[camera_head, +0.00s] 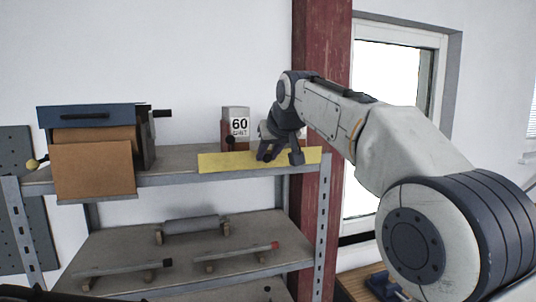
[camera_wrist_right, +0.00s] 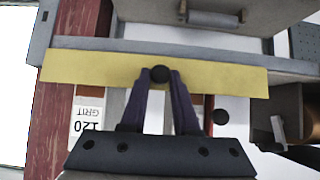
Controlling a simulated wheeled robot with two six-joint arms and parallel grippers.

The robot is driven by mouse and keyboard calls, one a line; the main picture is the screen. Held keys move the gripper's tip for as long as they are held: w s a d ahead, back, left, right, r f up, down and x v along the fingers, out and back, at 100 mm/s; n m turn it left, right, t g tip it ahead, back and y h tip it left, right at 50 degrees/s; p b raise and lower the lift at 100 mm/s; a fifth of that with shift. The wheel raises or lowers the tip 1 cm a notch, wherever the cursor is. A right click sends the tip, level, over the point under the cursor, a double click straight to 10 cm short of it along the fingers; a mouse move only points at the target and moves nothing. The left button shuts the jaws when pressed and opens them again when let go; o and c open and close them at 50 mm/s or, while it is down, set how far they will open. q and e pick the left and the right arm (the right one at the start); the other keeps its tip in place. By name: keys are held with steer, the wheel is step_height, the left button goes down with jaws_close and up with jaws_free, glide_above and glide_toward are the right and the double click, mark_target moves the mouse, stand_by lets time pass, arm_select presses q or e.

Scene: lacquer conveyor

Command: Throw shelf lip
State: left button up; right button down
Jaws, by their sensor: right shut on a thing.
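The yellow shelf lip (camera_head: 225,163) runs along the front edge of the upper shelf, on its right part. It also shows as a long yellow strip in the right wrist view (camera_wrist_right: 225,73). My right gripper (camera_head: 281,156) is at the lip's right half, with its fingers reaching it from above. In the right wrist view its two fingers (camera_wrist_right: 160,76) are shut on a small round black knob (camera_wrist_right: 159,73) at the lip. In the head view the fingers hide the knob. My left gripper is not in view.
A box marked 60 grit (camera_head: 236,124) stands behind the lip; a 120 grit box (camera_wrist_right: 88,115) shows in the wrist view. A blue-topped unit with a brown front panel (camera_head: 93,170) is at left. A red post (camera_head: 318,60) stands right. Rollers lie on the lower shelf (camera_head: 125,245).

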steer(key=c, duration=0.7)
jaws_free()
steer(key=b+v, duration=0.2)
steer(key=v, duration=0.8)
steer(key=shift+s+d+r, duration=0.1)
steer(key=shift+s+r, duration=0.1)
